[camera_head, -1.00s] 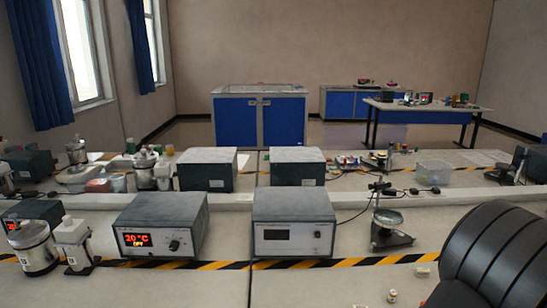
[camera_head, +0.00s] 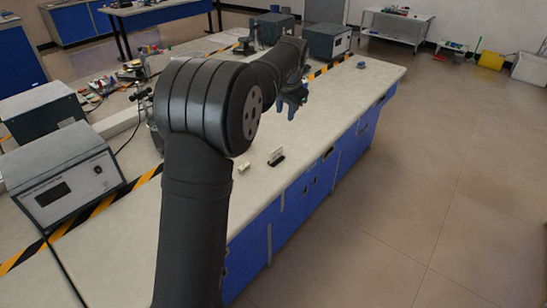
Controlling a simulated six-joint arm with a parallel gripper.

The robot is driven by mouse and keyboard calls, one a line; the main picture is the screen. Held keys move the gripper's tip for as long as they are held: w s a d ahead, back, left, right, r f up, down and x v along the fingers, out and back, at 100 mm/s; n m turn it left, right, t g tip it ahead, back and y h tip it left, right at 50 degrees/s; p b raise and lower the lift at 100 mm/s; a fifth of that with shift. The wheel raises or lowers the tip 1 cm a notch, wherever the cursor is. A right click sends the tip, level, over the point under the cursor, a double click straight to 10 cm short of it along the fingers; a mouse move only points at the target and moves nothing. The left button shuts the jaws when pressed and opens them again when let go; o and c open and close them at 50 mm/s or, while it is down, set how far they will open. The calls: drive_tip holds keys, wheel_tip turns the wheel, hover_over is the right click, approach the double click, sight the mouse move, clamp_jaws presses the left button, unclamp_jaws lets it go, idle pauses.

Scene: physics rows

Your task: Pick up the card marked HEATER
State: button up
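A small card-like piece (camera_head: 276,156) in a dark holder stands near the front edge of the bench. A smaller pale piece (camera_head: 243,168) lies to its left, beside my arm. I cannot read any marking on either, so I cannot tell which, if any, is the HEATER card. My gripper (camera_head: 290,108) hangs over the bench, farther along it than these two pieces and apart from them. Its fingers are small and dark, and I cannot tell whether they are open or hold anything. My arm hides part of the bench.
A grey instrument box (camera_head: 65,175) stands on the left of the bench (camera_head: 345,100), by yellow-black tape. More boxes (camera_head: 327,40) stand at the back. A small blue-grey object (camera_head: 361,65) lies near the far end. The bench's right edge drops to open floor (camera_head: 430,180).

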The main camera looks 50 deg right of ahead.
drive_tip(key=w+a+f+g+h, duration=0.1)
drive_tip(key=w+f+g+h, duration=0.15)
drive_tip(key=w+f, duration=0.65)
hover_over(276, 150)
drive_tip(key=a, duration=0.3)
drive_tip(key=shift+y, duration=0.35)
drive_tip(key=f, duration=0.9)
drive_tip(key=shift+w+f, duration=0.2)
drive_tip(key=shift+f, duration=0.15)
drive_tip(key=shift+d+r+x, duration=0.1)
drive_tip(key=shift+d+x, duration=0.1)
drive_tip(key=shift+x, duration=0.8)
drive_tip(key=shift+d+r+x, duration=0.1)
drive_tip(key=shift+d+x, duration=0.1)
drive_tip(key=shift+x, duration=0.85)
drive_tip(key=shift+d+r+x, duration=0.1)
drive_tip(key=shift+d+x, duration=0.1)
drive_tip(key=shift+x, duration=0.8)
drive_tip(key=shift+s, duration=0.1)
clamp_jaws()
